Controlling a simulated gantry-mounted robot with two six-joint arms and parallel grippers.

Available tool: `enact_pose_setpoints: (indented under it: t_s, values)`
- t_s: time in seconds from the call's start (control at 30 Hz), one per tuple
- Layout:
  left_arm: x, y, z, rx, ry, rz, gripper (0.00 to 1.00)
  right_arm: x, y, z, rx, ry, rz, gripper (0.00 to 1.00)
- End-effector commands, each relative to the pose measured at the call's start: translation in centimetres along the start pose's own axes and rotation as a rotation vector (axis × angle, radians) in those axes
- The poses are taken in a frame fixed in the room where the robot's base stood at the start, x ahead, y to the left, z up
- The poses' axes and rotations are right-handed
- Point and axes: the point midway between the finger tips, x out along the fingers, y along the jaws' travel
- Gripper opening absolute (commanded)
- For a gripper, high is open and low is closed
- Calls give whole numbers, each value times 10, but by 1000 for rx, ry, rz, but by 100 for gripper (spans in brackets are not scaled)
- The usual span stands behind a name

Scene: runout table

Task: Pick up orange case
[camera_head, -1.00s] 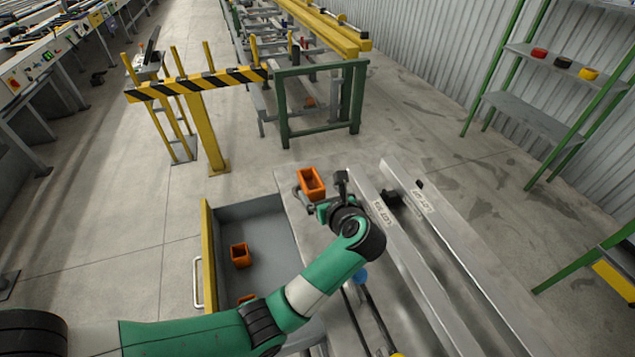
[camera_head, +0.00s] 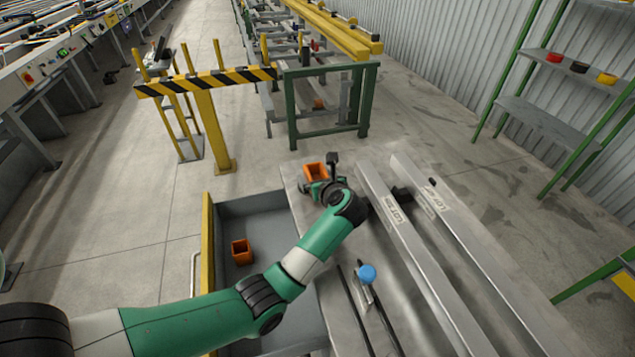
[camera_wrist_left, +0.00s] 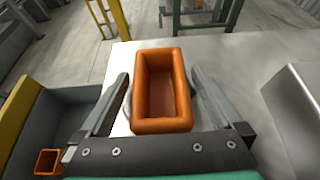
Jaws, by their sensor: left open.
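An orange case (camera_head: 316,171), an open-topped box, sits near the far left corner of the metal table (camera_head: 345,245). My left gripper (camera_head: 312,188) is at the case, and its wrist partly hides the near side in the head view. In the left wrist view the case (camera_wrist_left: 162,92) lies between the two open fingers of the left gripper (camera_wrist_left: 164,92), with a gap visible on each side. A second orange case (camera_head: 240,252) sits in the grey drawer beside the table, and it also shows in the left wrist view (camera_wrist_left: 48,162). My right gripper is not in view.
Two long metal profiles (camera_head: 418,245) with labels lie along the table to the right of the arm. A blue round object (camera_head: 367,273) and dark rods lie nearer. A yellow-fronted drawer (camera_head: 207,255) stands open at left. A green frame (camera_head: 330,105) stands beyond the table.

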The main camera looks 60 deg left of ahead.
Motion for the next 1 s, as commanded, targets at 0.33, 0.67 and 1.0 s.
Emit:
enact_pose_setpoints:
  t_s: [0.33, 0.67, 1.0]
  values:
    - [-1, 0, 0, 1, 0, 0, 48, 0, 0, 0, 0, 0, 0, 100]
    - [-1, 0, 0, 0, -1, 0, 10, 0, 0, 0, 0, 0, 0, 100]
    - [-10, -1, 20, -2, -2, -1, 10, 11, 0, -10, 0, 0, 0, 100]
